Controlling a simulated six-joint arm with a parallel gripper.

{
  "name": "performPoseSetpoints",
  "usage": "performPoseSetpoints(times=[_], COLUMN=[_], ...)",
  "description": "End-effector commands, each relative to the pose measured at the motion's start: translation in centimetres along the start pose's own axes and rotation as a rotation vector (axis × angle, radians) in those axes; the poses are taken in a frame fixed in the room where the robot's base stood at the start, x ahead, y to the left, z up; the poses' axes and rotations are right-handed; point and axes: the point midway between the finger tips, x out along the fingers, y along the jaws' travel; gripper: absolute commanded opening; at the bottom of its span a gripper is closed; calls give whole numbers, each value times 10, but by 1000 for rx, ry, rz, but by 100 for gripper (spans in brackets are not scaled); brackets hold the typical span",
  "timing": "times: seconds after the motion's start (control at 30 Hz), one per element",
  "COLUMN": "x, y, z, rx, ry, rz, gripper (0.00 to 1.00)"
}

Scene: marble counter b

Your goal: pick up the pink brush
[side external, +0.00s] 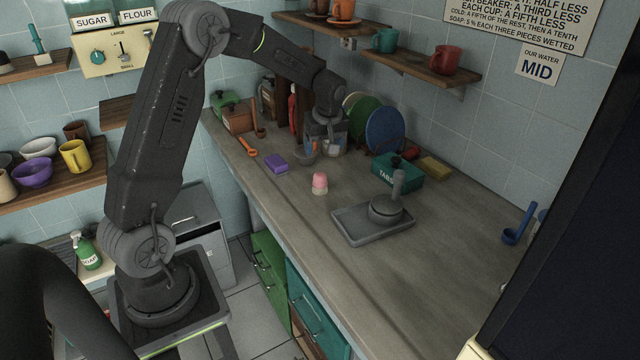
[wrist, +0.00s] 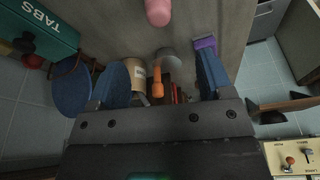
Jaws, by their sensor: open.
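A small upright pink piece with a pale base (side external: 319,183) stands on the counter left of the grey tray. It looks like the pink brush, but its bristles cannot be made out. Its pink end also shows at the top edge of the wrist view (wrist: 158,12). My gripper (side external: 328,145) is over the back of the counter, behind and apart from the pink piece. In the wrist view my two blue fingers (wrist: 162,78) are spread wide with nothing held between them.
A grey cup with utensils (side external: 305,153) stands beneath my gripper. A purple block (side external: 276,163) lies to its left. Blue and green plates (side external: 385,130) and a teal TABS box (side external: 398,172) are to the right. A grey tray (side external: 350,228) holds a round handled tool (side external: 386,210). The front counter is clear.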

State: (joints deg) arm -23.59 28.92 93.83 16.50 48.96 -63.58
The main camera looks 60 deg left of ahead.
Motion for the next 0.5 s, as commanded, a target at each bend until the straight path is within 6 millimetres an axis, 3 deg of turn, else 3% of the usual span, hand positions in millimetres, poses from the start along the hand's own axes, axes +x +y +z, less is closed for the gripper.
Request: performPoseSetpoints(times=[0.17,0.5], x=[21,82], y=[0,0], z=[-5,-4], rx=[-30,-27], ry=[-1,-1], rz=[-13,-12], gripper=[73,73])
